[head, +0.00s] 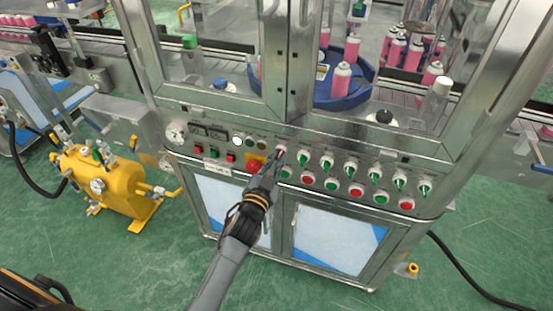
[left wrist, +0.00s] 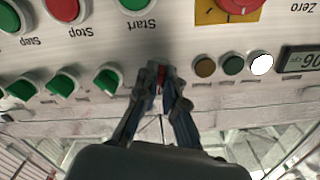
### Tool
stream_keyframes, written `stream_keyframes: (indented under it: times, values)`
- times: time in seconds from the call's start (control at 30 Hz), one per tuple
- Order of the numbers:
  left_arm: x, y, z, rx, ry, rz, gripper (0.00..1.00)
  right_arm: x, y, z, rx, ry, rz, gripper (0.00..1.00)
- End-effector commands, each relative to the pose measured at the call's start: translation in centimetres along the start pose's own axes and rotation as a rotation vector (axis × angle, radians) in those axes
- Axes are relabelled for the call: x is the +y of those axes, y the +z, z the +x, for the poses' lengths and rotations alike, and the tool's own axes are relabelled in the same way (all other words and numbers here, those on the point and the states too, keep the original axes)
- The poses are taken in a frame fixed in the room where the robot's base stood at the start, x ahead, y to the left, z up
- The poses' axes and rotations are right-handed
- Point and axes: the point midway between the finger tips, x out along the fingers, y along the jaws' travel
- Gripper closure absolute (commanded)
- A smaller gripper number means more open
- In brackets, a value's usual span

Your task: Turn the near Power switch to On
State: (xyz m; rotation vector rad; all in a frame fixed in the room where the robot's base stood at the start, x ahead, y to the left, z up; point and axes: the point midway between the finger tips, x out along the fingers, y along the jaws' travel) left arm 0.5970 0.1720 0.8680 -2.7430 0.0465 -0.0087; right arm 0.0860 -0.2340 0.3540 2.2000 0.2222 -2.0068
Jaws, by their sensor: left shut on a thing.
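The control panel (head: 330,185) runs along the front of the metal machine. My left gripper (head: 276,158) reaches up to it, at the left end of the upper row of switches. In the left wrist view, which shows the panel upside down, my left gripper (left wrist: 162,82) is shut on a small red-handled switch (left wrist: 161,76). The fingers cover most of this switch and its label, so I cannot read which setting it points to. My right gripper is not in view.
Several green-handled switches (head: 327,163) continue to the right of the held one. Green and red push buttons (head: 308,179) sit below. A red emergency knob (head: 255,165) is close on the left. A yellow tank (head: 105,185) stands on the floor at left.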

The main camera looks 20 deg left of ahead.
Motion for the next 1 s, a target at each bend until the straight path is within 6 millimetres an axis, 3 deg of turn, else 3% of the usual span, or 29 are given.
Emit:
stream_keyframes:
  times: [0.33, 0.83, 0.9, 0.97, 1.0]
  values:
    - [-0.09, -0.08, 0.03, 0.002, 0.0, 0.124, 1.0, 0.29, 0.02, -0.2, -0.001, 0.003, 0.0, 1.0]
    - [-0.1, -0.1, 0.03, 0.002, 0.0, 0.144, 1.0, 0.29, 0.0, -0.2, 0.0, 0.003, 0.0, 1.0]
    - [-0.1, -0.1, 0.03, 0.002, 0.0, 0.144, 0.79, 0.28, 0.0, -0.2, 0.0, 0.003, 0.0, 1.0]
    - [-0.09, -0.09, 0.02, 0.002, 0.0, 0.143, 0.69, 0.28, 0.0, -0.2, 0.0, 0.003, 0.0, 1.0]
    - [-0.09, -0.08, 0.02, 0.002, 0.0, 0.143, 0.69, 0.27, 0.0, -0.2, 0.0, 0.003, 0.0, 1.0]
